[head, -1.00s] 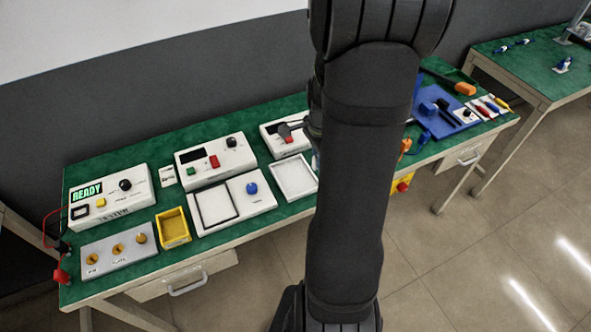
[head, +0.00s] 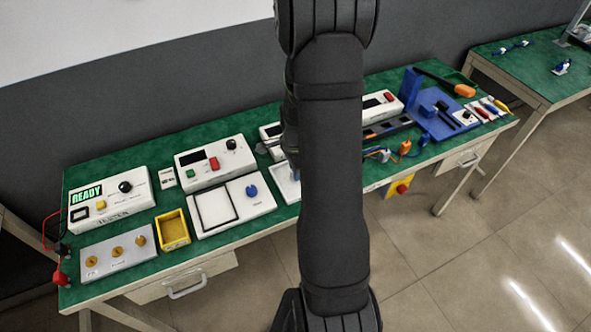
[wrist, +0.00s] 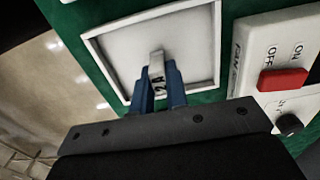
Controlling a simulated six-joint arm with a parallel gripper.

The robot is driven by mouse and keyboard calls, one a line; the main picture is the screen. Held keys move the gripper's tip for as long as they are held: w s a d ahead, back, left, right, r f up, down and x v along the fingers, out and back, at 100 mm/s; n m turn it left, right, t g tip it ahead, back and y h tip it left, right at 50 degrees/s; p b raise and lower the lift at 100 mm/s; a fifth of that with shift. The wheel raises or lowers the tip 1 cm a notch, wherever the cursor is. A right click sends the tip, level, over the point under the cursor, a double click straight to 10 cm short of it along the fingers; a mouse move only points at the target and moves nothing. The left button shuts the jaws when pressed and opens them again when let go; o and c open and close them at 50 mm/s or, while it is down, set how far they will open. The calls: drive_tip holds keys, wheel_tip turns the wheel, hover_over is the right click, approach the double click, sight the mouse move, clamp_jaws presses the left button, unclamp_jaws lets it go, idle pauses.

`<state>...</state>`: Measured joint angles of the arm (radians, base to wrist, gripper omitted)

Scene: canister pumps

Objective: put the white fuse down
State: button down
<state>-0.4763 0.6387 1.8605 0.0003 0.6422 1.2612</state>
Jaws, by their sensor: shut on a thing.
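In the wrist view my gripper (wrist: 159,90) has its two blue fingers closed on the white fuse (wrist: 157,62), a small pale piece marked "2A". The fuse sticks out beyond the fingertips over the white square tray (wrist: 197,42). I cannot tell whether it touches the tray floor. In the head view the tray (head: 280,184) is mostly behind my arm. My fingers and the fuse are hidden there.
Beside the tray in the wrist view is a white box with a red ON/OFF switch (wrist: 283,79) and a black knob (wrist: 288,124). In the head view a yellow bin (head: 173,230) and a black-framed panel with a blue knob (head: 251,191) stand left of the tray.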

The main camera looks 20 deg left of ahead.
drive_tip(key=shift+f, duration=0.15)
drive_tip(key=c, duration=1.4)
unclamp_jaws()
drive_tip(key=shift+c, duration=0.2)
wheel_tip(320, 180, up, 12)
wheel_tip(320, 180, down, 12)
drive_tip(key=shift+f, duration=0.15)
drive_tip(key=shift+r, duration=2.2)
